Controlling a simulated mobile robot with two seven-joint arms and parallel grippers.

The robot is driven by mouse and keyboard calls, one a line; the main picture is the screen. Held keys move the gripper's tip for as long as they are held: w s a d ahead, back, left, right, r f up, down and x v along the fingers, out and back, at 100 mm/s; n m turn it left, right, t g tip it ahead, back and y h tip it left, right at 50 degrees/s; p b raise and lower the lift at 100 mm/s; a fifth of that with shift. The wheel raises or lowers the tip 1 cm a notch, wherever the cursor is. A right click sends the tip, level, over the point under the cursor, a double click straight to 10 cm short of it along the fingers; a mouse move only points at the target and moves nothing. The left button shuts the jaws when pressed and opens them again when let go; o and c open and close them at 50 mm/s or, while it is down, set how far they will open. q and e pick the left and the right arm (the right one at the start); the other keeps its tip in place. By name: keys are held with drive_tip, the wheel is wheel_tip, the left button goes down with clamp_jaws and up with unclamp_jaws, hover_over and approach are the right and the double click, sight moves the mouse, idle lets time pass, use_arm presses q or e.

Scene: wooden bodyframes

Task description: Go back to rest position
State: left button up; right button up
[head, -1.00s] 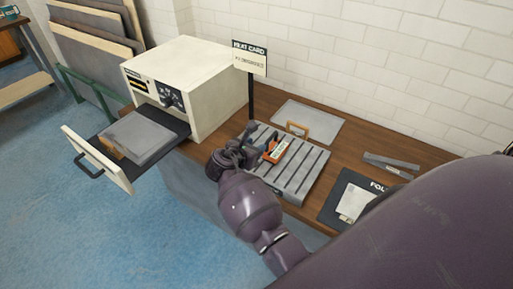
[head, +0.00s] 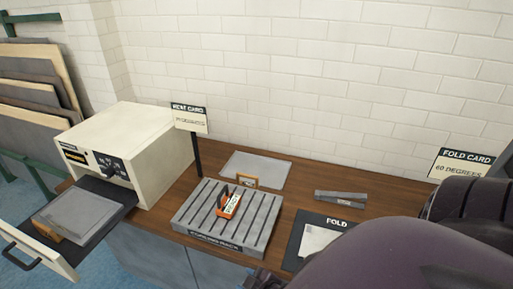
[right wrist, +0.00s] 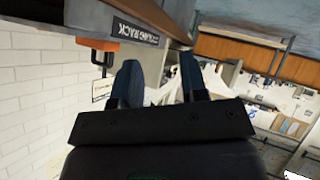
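My right gripper (right wrist: 160,82) shows in the right wrist view with its two dark fingers apart and nothing between them. In the head view a large purple part of my own arm fills the lower right corner, and the right gripper itself does not show clearly there. My left gripper is in neither view.
A cream oven (head: 140,150) stands at the left with its drawer (head: 40,262) pulled out, holding a grey plate (head: 82,217). A heat card (head: 190,118), a flat grey tray (head: 256,168), grey strips (head: 340,199), a black fold mat (head: 300,245) and a fold card (head: 462,168) are around the bench.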

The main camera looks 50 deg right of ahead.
drive_tip(key=s+m, duration=0.2)
drive_tip(key=s+f+m+y, duration=0.1)
drive_tip(key=shift+s+a, duration=0.4)
drive_tip(key=w+f+b, duration=0.1)
drive_tip(key=b, duration=0.2)
drive_tip(key=shift+f, duration=0.3)
idle(0.5)
